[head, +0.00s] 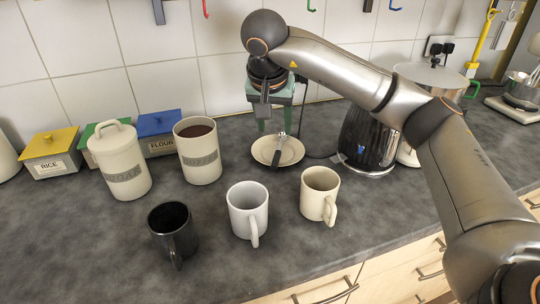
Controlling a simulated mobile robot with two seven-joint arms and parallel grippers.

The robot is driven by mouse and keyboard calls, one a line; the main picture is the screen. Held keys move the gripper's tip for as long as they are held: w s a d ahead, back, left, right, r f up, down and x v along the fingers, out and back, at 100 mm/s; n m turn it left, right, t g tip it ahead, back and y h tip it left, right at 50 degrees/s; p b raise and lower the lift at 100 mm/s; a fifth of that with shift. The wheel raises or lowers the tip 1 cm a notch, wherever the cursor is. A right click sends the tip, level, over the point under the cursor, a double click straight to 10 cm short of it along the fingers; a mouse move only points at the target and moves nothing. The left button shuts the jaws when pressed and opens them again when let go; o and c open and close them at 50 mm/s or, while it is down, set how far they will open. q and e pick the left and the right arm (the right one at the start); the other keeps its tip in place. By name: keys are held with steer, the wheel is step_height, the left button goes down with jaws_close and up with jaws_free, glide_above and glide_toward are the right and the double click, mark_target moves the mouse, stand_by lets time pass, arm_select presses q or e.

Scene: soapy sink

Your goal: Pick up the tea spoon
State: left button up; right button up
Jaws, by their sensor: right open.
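The tea spoon (276,157) lies on a small cream saucer (292,155) near the back middle of the counter. Its dark handle points toward the front of the saucer, and a shiny metal part shows toward the back. My right gripper (275,127) points down at the back edge of the saucer, close to the spoon's far end. Its two greenish fingers are apart and nothing is held between them. I cannot tell its exact height above the saucer. My left gripper is not in view.
A black mug (170,228), a white mug (244,208) and a cream mug (317,193) stand in front. A sugar canister (124,178) and an open brown-filled canister (200,168) stand left. A dark kettle (362,142) stands right of the saucer.

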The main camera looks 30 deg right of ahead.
steer(key=f, duration=0.1)
glide_above(275, 160)
steer(key=s+a, duration=0.1)
steer(key=s, duration=0.1)
step_height(275, 160, down, 6)
steer(key=shift+a+f, duration=0.1)
steer(key=shift+f, duration=0.05)
steer(key=shift+a+x, duration=0.15)
steer(key=shift+x, duration=1.15)
steer(key=shift+a+x, duration=0.1)
steer(key=shift+x, duration=1.25)
jaws_close()
